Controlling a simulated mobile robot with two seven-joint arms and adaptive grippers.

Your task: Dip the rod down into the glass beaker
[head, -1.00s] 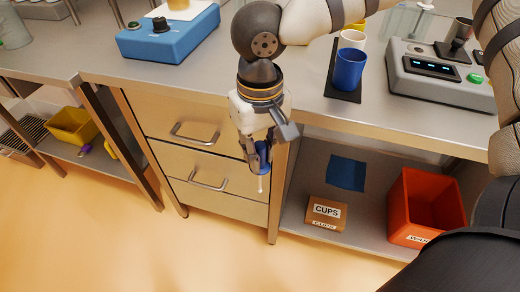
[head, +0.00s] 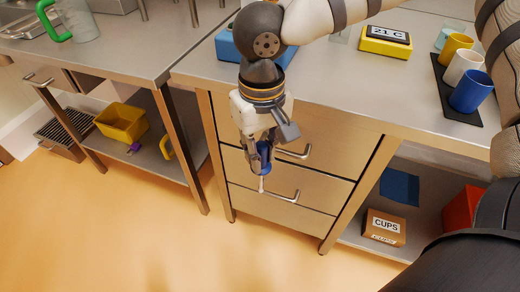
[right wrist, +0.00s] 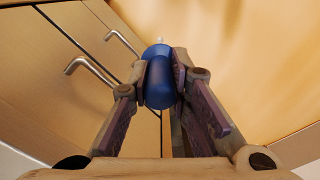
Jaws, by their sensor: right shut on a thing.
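My right gripper (head: 262,152) is shut on the blue handle of the rod (head: 261,184). The rod's thin pale shaft points down in front of the drawers, below the counter edge. In the right wrist view the two fingers clasp the blue handle (right wrist: 158,82), with only a small pale tip beyond. A clear glass vessel with a green handle (head: 80,22) stands on the left counter, far from the rod. I cannot tell whether it is the beaker; no other glass beaker shows clearly. My left gripper is not in view.
A blue device (head: 228,47) is partly behind my arm. A yellow display (head: 386,40) and a black mat (head: 463,104) with yellow, white and blue cups stand on the right counter. Drawer handles (head: 282,195) jut out near the rod. The floor in front is clear.

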